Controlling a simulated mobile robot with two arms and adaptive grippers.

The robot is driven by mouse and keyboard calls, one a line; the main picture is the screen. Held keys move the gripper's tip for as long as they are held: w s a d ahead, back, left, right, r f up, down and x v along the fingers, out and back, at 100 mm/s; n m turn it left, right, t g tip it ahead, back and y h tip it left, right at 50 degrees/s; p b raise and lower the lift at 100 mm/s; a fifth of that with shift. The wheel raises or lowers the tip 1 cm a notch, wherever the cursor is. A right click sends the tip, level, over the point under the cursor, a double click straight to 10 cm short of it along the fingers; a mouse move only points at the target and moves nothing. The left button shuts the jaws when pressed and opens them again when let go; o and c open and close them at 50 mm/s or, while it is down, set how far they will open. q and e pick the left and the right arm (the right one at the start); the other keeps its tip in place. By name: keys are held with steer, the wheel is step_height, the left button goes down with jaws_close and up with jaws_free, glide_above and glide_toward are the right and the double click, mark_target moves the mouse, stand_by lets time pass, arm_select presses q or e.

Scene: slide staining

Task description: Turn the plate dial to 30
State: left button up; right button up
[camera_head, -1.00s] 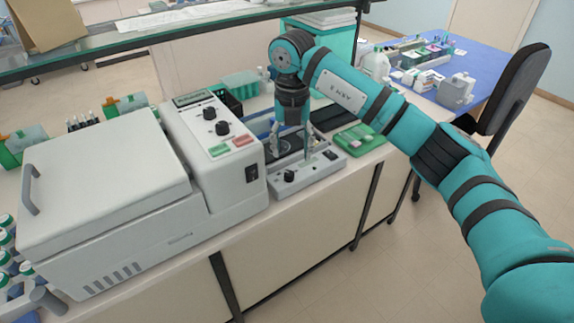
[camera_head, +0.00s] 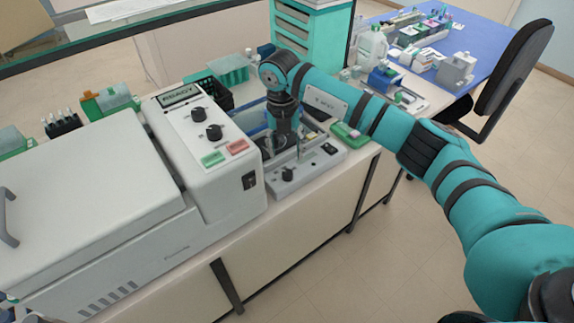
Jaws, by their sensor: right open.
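A low grey plate unit (camera_head: 309,170) stands on the bench right of the big white machine. A black dial (camera_head: 288,174) sits on the front left of its sloped panel; its scale is too small to read. My right gripper (camera_head: 284,154) points down over the plate unit, just behind and above the dial. Its fingers are apart with nothing seen between them. I cannot tell whether a fingertip touches the unit. My arm and gripper hide most of the plate top. My left gripper is not in view.
The white machine (camera_head: 90,200) with two black knobs and a READY display stands close on the left. A green-lidded box (camera_head: 349,135) lies right of the plate unit. A teal basket (camera_head: 229,70) and black crate stand behind. The floor in front is clear.

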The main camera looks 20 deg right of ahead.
mark_target(287, 172)
step_height(287, 172, down, 8)
steer(key=shift+d+r+p, duration=0.15)
steer(key=shift+p, duration=0.75)
steer(key=shift+f, duration=0.55)
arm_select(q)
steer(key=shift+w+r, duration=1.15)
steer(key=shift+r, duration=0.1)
arm_select(e)
jaws_close()
